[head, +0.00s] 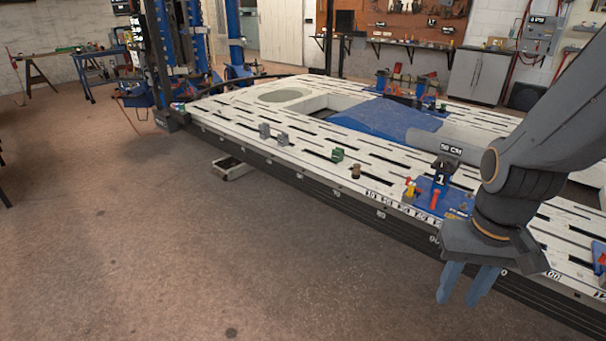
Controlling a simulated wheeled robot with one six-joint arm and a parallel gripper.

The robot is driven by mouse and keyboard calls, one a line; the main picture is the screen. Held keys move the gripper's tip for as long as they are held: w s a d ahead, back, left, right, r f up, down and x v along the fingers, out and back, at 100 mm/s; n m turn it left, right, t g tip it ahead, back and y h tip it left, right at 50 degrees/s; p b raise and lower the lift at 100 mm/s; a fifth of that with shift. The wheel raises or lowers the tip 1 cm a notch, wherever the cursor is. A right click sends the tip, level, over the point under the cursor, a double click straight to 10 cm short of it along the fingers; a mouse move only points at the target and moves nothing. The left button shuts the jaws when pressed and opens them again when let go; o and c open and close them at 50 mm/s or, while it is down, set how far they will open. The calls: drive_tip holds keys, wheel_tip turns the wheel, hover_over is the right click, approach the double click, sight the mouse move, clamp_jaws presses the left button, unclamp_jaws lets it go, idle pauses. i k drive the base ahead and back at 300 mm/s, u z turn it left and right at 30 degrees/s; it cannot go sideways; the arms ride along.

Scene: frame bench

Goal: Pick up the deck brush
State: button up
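I cannot make out a deck brush for certain in the head view. My gripper (459,300) hangs at the lower right, in front of the near edge of the frame bench (330,180). Its two blue fingers point down with a gap between them. The gripper is open and nothing shows between the fingers. My arm hides part of the bench's right side.
Small blocks (337,155) and a blue fixture (432,196) stand on the slotted bench top. A blue panel (375,121) lies farther back. The floor at left and front is clear.

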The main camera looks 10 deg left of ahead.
sight(356, 172)
drive_tip(key=u, duration=0.55)
drive_tip(key=i, duration=0.7)
drive_tip(key=u, duration=0.45)
drive_tip(key=i, duration=1.4)
drive_tip(key=z, duration=0.75)
drive_tip(key=i, duration=1.15)
drive_tip(key=z, duration=0.65)
